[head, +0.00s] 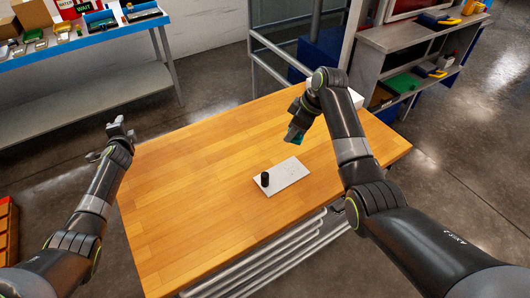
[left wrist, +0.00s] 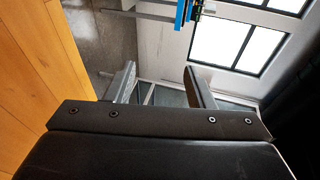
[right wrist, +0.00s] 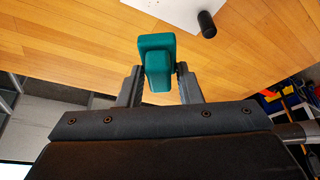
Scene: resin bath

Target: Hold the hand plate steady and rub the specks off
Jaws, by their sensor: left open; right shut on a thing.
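The hand plate (head: 287,177) is a flat white rectangle lying on the wooden table, with a black upright cylinder handle (head: 265,180) at its left end. Faint marks show on its surface, too small to tell apart. It also shows at the top of the right wrist view (right wrist: 178,12). My right gripper (head: 294,136) is shut on a teal block (right wrist: 156,58) and holds it above the table, behind the plate and apart from it. My left gripper (head: 119,130) is open and empty, off the table's left edge; in the left wrist view its fingers (left wrist: 160,85) stand apart.
The wooden table (head: 190,190) is mostly clear around the plate. A white object (head: 356,98) is partly hidden behind my right arm at the table's far right. A blue-edged bench (head: 85,45) stands at the back left, and a grey shelf unit (head: 405,40) at the back right.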

